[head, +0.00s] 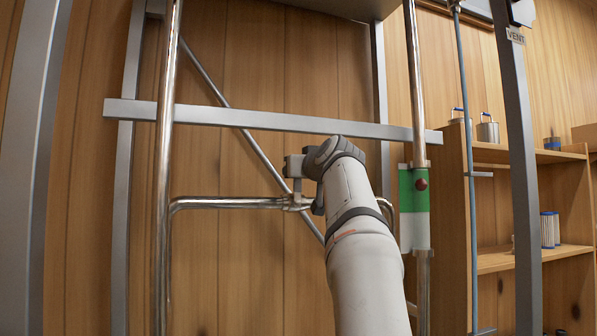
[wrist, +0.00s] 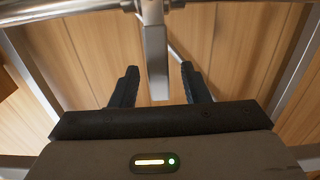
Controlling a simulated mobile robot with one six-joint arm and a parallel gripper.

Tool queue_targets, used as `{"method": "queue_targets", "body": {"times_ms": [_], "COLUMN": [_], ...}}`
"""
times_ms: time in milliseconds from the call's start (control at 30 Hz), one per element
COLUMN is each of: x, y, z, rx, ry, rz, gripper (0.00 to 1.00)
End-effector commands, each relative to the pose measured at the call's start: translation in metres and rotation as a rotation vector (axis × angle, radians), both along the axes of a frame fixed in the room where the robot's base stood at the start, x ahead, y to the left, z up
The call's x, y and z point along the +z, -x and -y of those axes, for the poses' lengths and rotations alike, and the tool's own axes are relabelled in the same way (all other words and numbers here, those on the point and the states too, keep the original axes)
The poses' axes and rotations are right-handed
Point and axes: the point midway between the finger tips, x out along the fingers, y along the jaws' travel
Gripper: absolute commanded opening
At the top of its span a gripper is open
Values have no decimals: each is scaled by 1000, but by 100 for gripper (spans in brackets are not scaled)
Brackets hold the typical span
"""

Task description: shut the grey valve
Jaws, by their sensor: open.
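The grey valve's flat lever (wrist: 157,62) shows in the wrist view, running from a fitting on the pipe down between my fingers. My gripper (wrist: 159,69) is open, with one dark finger on each side of the lever. Gaps show between the lever and both fingers. In the head view the valve body (head: 296,203) sits on the horizontal shiny pipe, just left of my wrist. My arm hides part of the pipe to its right, and my fingers cannot be made out clearly there.
A horizontal grey frame bar (head: 260,121) crosses just above my wrist. A vertical shiny pipe (head: 166,180) stands at left. A green and white sleeve (head: 414,205) with a red knob is right of my arm. Wooden shelves (head: 535,257) with cans stand at far right.

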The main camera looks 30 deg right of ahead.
Motion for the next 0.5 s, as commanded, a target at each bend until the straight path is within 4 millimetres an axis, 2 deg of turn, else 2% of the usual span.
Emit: {"method": "queue_targets", "body": {"times_ms": [233,500], "x": [-2,-3], "y": [6,50], "z": [-1,-10], "rx": [-1,-2], "ry": [0,0], "rz": [-2,1], "gripper": [42,42]}}
